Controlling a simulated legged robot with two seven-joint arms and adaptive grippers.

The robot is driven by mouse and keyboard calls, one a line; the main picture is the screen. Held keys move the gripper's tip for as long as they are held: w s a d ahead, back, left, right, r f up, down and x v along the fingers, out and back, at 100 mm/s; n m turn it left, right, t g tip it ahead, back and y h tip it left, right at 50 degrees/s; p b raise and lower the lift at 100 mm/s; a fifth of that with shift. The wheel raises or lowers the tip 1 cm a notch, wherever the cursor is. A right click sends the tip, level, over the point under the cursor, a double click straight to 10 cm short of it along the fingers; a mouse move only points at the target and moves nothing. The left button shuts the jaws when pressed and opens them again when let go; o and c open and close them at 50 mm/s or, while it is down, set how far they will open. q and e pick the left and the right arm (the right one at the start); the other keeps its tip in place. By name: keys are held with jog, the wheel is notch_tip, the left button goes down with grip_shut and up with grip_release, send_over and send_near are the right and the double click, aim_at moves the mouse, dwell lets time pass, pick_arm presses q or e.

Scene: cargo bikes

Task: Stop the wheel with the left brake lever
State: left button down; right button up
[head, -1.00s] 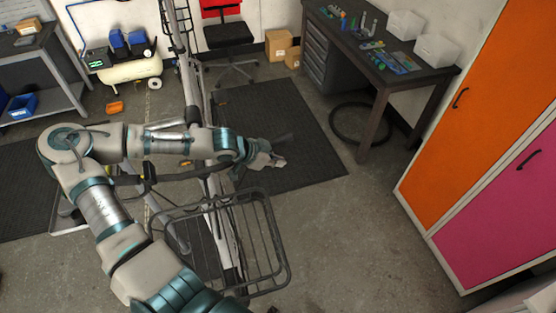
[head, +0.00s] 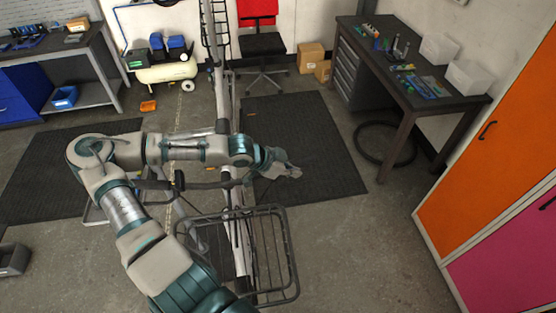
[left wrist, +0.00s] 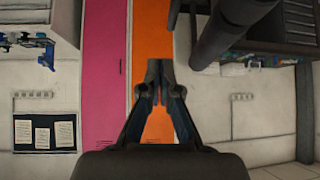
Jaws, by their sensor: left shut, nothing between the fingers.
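The cargo bike stands below me in the head view, its grey frame post (head: 238,240) partly behind my left arm. A dark handlebar (head: 212,186) runs just under my forearm, with its left end near my elbow side. I cannot make out the left brake lever or the wheel for certain; my arm covers part of that area. My left gripper (head: 287,170) is beyond the bar's right side, over the black mat, apart from the bike. In the left wrist view the left gripper (left wrist: 160,78) has its fingers together, with nothing between them. My right gripper is not in view.
A black wire rack (head: 288,258) is on the bike near my arm. A red and black chair (head: 262,43) stands behind. Floor between the rack and cabinets is clear.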

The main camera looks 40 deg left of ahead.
pick_arm(q)
jog(key=v, duration=0.7)
jog(key=shift+s, duration=0.15)
jog(key=shift+a, duration=0.3)
jog(key=shift+d, duration=0.1)
dwell(0.7)
